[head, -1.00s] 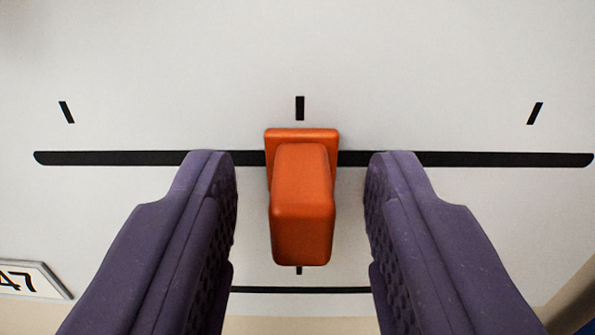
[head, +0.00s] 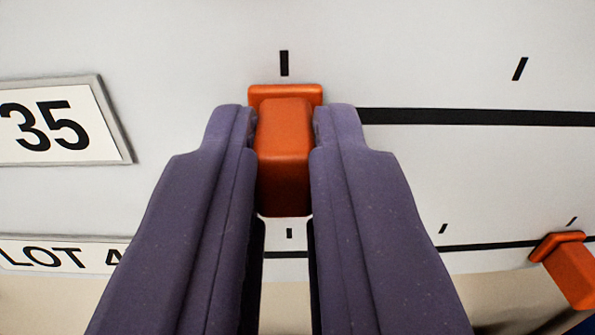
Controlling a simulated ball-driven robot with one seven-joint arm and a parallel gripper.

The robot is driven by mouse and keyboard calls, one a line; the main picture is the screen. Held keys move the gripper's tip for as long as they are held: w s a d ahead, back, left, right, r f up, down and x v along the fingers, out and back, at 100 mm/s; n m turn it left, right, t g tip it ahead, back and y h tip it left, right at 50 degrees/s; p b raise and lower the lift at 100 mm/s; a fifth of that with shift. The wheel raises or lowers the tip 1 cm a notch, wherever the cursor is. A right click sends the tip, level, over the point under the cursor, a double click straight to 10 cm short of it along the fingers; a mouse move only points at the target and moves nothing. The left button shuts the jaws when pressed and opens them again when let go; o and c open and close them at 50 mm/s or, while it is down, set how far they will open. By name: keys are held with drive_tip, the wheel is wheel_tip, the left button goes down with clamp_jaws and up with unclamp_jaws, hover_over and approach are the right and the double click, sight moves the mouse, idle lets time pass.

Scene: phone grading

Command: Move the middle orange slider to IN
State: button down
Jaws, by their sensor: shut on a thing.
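An orange slider (head: 284,142) sits on a black horizontal track (head: 470,117) on a pale panel. My gripper (head: 284,135) is shut on the slider's knob, one purple finger on each side. The slider stands below a short black tick (head: 284,63), and the track shows only to its right, so it is at or near the left end. Another tick (head: 520,69) is further right. No IN marking is readable in view.
A framed plate reading 35 (head: 60,122) is at the left, with a partly hidden LOT label (head: 50,253) below. A second orange slider (head: 572,270) sits on a lower track (head: 485,246) at the lower right. The panel above is bare.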

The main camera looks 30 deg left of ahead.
drive_tip(key=shift+s+a+r, duration=0.1)
drive_tip(key=shift+a, duration=0.05)
drive_tip(key=c, duration=1.3)
unclamp_jaws()
drive_tip(key=shift+o, duration=1.1)
drive_tip(key=shift+a, duration=0.2)
drive_tip(key=shift+d, duration=0.15)
drive_tip(key=shift+s+d, duration=0.15)
drive_tip(key=shift+s, duration=0.1)
drive_tip(key=v, duration=0.7)
